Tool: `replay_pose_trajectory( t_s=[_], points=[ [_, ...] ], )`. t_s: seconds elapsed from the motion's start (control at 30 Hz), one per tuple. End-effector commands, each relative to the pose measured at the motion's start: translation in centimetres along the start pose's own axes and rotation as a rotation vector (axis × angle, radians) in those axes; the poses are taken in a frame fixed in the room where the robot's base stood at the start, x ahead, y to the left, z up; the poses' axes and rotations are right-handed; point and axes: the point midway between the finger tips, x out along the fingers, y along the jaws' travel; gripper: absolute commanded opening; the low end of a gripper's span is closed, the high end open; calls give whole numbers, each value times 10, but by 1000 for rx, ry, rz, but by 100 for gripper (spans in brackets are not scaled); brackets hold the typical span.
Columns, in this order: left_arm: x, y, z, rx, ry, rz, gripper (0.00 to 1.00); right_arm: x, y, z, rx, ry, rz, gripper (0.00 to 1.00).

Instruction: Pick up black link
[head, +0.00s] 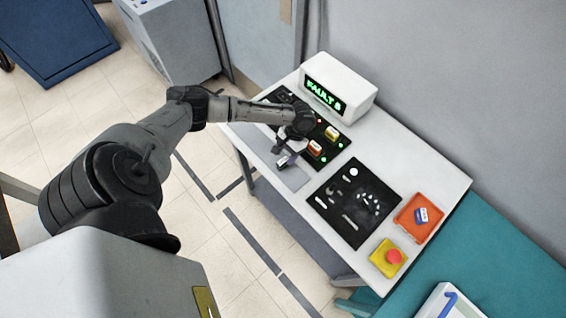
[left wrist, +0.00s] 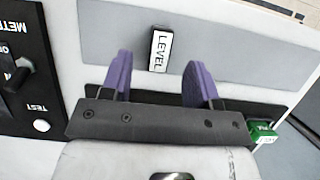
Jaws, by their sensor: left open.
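My left gripper (head: 289,158) reaches in from the left over the grey area at the left part of the white table. In the left wrist view, its purple fingers (left wrist: 157,70) are open and empty. A small black piece with a white "LEVEL" label (left wrist: 159,50) lies on the grey surface, in line with the gap between the fingertips; it may be the black link. It looks apart from both fingers. In the head view it shows only as a tiny dark-and-white shape (head: 282,162) by the fingertips. My right gripper is not in view.
A black panel (head: 334,152) with coloured blocks and a white "FAULT" display box (head: 339,86) stand behind the gripper. A black board (head: 374,224), an orange tray (head: 437,216) and a yellow box with red button (head: 387,258) lie right. A green labelled piece (left wrist: 262,133) is beside the gripper.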

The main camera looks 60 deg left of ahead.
Motion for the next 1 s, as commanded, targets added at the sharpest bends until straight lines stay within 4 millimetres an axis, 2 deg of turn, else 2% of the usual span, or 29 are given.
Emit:
replay_pose_trajectory(
  t_s=[0.3, 0.67, 1.0],
  points=[
    [39, 0, -3, 1, -1, 0, 55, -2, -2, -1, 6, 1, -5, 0],
    [46, -1, -3, 1, -1, -1, 55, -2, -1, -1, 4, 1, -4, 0],
    [46, -1, -3, 1, 0, -1, 24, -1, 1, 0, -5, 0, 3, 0]
  ],
)
